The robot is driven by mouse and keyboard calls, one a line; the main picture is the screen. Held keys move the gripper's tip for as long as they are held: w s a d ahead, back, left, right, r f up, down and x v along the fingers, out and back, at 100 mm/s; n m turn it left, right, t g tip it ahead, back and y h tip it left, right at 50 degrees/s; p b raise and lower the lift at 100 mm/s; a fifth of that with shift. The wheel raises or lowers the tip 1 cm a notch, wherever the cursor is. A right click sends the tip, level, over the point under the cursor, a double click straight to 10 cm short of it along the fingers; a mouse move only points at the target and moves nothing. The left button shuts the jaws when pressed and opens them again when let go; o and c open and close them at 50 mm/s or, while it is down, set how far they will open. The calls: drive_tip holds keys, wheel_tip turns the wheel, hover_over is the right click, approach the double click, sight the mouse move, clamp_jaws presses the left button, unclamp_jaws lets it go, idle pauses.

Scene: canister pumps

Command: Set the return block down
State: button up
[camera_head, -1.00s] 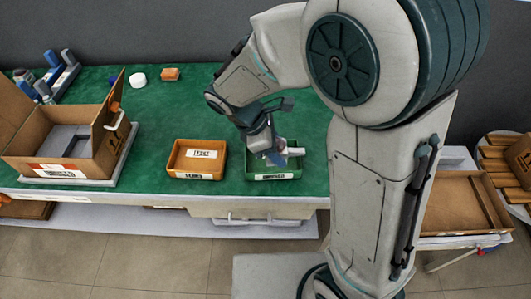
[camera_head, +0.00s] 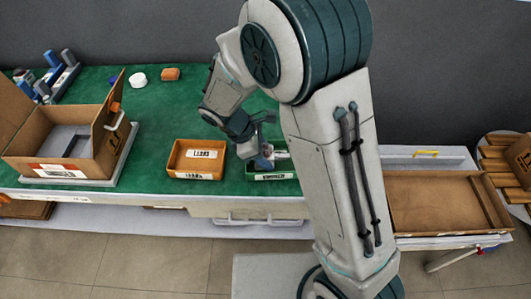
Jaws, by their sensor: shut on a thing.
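My gripper (camera_head: 263,161) points down at the left part of the green tray (camera_head: 272,177) on the green-topped bench. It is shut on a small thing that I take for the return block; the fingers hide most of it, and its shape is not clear. A small pale item (camera_head: 282,155) shows in the tray just right of the fingers. I cannot tell whether the held thing touches the tray floor. My arm hides the tray's right end.
An orange tray (camera_head: 197,160) with white labels stands just left of the green one. An open cardboard box (camera_head: 85,148) is further left. The bench middle is clear.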

drive_tip(key=shift+f, duration=0.15)
drive_tip(key=o, duration=1.1)
drive_tip(key=shift+c, duration=0.2)
drive_tip(key=shift+r, duration=0.2)
drive_tip(key=v, duration=1.2)
drive_tip(key=s+d+r+m+t+y, duration=0.1)
drive_tip(key=s+d+r+m+y, duration=0.1)
drive_tip(key=s+d+m, duration=0.4)
drive_tip(key=s+d+r+m+t+y, duration=0.1)
drive_tip(key=s+d+m, duration=0.4)
drive_tip(key=d+m, duration=0.7)
drive_tip(key=d+r+y, duration=0.1)
drive_tip(key=d+y, duration=0.1)
drive_tip(key=shift+s+r+m+t+y, duration=0.3)
drive_tip(key=shift+s+r+y, duration=0.1)
